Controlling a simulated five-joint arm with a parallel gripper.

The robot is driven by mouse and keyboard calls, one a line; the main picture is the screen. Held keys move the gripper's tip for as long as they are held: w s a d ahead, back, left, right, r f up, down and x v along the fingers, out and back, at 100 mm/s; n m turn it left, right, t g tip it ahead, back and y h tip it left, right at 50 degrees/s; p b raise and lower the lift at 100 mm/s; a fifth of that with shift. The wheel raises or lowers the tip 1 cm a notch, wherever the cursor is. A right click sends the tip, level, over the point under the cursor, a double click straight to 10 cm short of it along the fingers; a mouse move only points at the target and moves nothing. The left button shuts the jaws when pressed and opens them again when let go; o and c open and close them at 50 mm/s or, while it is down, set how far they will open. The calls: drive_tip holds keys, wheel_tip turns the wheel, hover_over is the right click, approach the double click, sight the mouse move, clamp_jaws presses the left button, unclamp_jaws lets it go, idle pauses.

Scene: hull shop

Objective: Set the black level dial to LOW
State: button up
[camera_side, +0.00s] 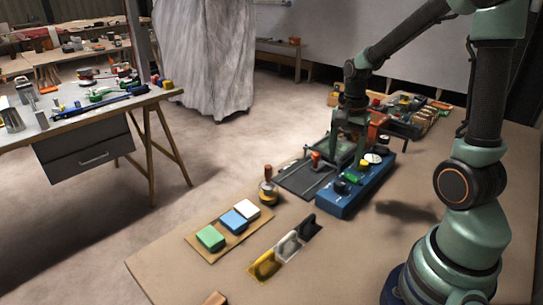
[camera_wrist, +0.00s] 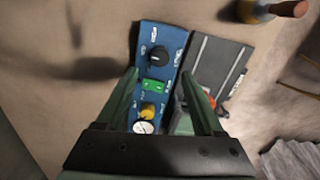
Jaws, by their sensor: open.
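The black level dial (camera_wrist: 158,56) is a round knob near one end of a blue panel (camera_wrist: 165,34) in the wrist view. White labels stand around it, too small to read, and its pointer setting cannot be told. In the side view the dial (camera_side: 341,187) sits at the near end of the blue panel (camera_side: 345,207). A green switch (camera_wrist: 153,86), a yellow knob (camera_wrist: 147,110) and a white round gauge (camera_wrist: 143,127) follow along the panel. My gripper (camera_wrist: 159,74) is open and empty over the panel, its fingers apart on either side. In the side view my gripper (camera_side: 346,150) hangs beyond the dial.
A dark grey lined tray (camera_wrist: 222,62) lies beside the panel. A wood-handled tool (camera_side: 268,188) stands left of it. More tools crowd the far end. Bare tabletop lies right of the panel.

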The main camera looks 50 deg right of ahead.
sight(340, 183)
wheel_tip(340, 183, down, 8)
drive_tip(key=shift+r, duration=0.15)
idle(0.3)
clamp_jaws()
